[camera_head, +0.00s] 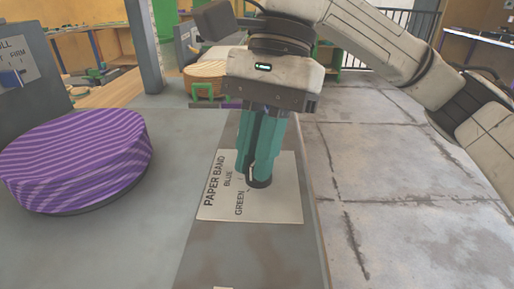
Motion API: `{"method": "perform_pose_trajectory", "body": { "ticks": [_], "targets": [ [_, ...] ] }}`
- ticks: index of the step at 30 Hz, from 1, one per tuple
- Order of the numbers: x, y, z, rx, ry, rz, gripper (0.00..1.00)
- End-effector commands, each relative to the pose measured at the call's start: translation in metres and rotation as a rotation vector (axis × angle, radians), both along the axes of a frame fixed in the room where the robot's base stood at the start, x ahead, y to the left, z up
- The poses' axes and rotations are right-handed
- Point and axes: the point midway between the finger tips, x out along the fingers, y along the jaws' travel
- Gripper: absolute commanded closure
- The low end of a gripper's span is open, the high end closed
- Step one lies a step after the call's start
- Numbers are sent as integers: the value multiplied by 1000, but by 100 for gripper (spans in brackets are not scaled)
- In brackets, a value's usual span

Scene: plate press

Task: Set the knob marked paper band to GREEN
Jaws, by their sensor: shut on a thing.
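The label plate (219,208) reads PAPER BAND, with the words BLUE and GREEN on it. It lies on the grey bench ledge in the middle of the view. My gripper (260,172) points down over this plate with its teal fingers shut on the knob (258,184). Only the dark lower edge of the knob shows between and below the fingertips. The fingers hide the rest, so I cannot tell which word its pointer faces. The word GREEN is just left of the knob, and BLUE is farther up.
A round purple striped cushion-like piece (75,160) sits on the bench at left. Behind it is another panel (22,70) marked FIRM with a blue knob. A grey post (144,45) stands at the back. Open concrete floor (400,190) lies at right.

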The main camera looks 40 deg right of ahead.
Motion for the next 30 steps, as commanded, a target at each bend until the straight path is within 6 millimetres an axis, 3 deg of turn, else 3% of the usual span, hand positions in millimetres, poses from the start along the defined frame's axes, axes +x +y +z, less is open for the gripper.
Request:
{"method": "perform_pose_trajectory", "body": {
  "ticks": [5,6,13,23,30],
  "targets": [
    [0,0,0,0,-2,-1,100],
    [0,0,0,0,-2,-2,82],
    [0,0,0,0,-1,-1,61],
    [1,-2,6,0,0,-2,61],
    [6,-16,44,0,-2,-4,61]
  ]
}}
